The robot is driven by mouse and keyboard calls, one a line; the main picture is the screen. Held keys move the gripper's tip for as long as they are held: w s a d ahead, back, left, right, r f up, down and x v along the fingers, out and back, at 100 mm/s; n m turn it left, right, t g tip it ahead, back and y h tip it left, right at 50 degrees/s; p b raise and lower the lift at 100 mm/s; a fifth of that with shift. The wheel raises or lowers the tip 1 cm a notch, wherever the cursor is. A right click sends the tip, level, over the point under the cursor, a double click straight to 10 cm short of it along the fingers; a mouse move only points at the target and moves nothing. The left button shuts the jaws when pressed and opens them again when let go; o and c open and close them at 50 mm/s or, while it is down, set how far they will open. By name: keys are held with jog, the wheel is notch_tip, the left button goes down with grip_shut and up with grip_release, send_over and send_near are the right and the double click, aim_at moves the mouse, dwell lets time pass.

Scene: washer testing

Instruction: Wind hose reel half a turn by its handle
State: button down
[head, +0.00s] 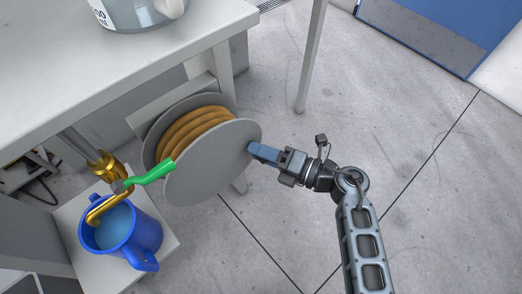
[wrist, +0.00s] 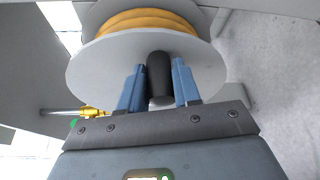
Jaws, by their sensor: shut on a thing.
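The hose reel has a grey disc (head: 213,160) facing me, with an orange hose (head: 195,130) wound behind it. It is mounted beside the grey table. In the wrist view the disc (wrist: 100,68) and the coiled hose (wrist: 150,19) fill the upper part. The reel's black handle (wrist: 159,75) stands out from the disc between my two blue fingers. My gripper (head: 252,150) is at the right edge of the disc and shut on the handle. In the wrist view my gripper (wrist: 159,85) has a finger on each side of it. The handle is hidden in the head view.
A brass tap (head: 104,168) with a green lever (head: 150,174) is left of the reel, its spout over a blue mug (head: 122,235) of water on a low stand. The floor to the right is clear.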

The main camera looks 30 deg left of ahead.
jog(key=shift+s+a+r, duration=0.1)
jog(key=shift+r, duration=0.35)
jog(key=c, duration=0.9)
grip_release()
jog(key=shift+d+r+p, duration=0.15)
jog(key=shift+d+p, duration=0.25)
jog(key=shift+d, duration=1.6)
jog(key=shift+d+r+p, duration=0.15)
jog(key=shift+d+p, duration=0.2)
jog(key=shift+d, duration=1.6)
jog(key=s+d+r+n+t+h+p, duration=0.3)
jog(key=s+d+r+n+t+h, duration=0.2)
jog(key=s+d+r+n, duration=0.4)
jog(key=s+d+r+n+t+h+p, duration=0.4)
jog(key=s+d+r+n+h, duration=0.2)
jog(key=s+d+r+n, duration=0.3)
jog(key=s+d+r+n+t+h+p, duration=0.3)
jog(key=s+d+r+n+t+h, duration=0.2)
jog(key=s+d+r+n, duration=0.4)
jog(key=shift+s+d+n+t+h+p, duration=0.2)
jog(key=shift+s+n, duration=0.4)
jog(key=shift+n, duration=0.45)
jog(key=shift+s+d+n+h+p, duration=0.1)
jog(key=shift+s+d+n, duration=0.35)
jog(key=shift+n, duration=0.65)
jog(key=shift+s+d+n+t+h+p, duration=0.15)
jog(key=shift+s+n, duration=0.55)
jog(key=shift+n, duration=0.35)
